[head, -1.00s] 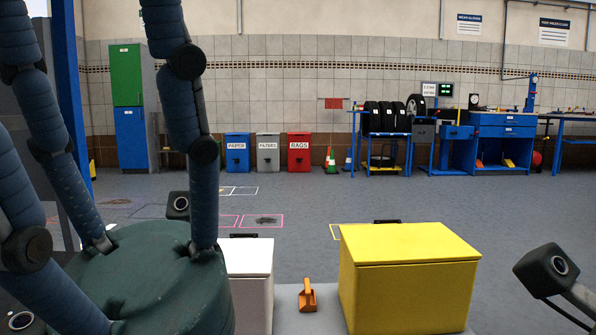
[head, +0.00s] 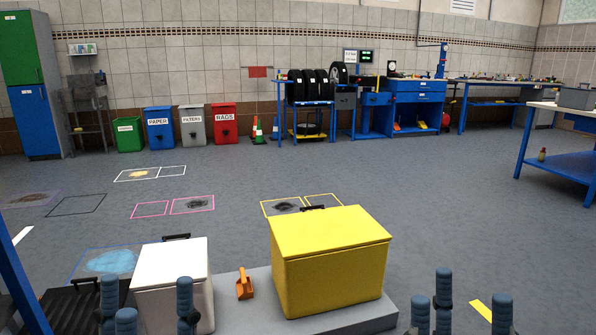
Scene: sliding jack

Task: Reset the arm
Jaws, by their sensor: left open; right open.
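My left gripper (head: 147,300) is at the bottom left of the head view, in front of the white box (head: 170,278). Its blue, padded fingers point up and stand apart, with nothing between them. My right gripper (head: 462,303) is at the bottom right, to the right of the yellow box (head: 330,262). Its fingers also point up, spread and empty. The palms and most of both arms are below the picture edge.
Both boxes stand on a grey platform (head: 350,318), with an orange scoop (head: 244,284) between them. The floor beyond is open, with painted outlines and stains. Bins and blue workbenches (head: 415,105) line the back wall. A blue-legged table (head: 560,165) stands at right.

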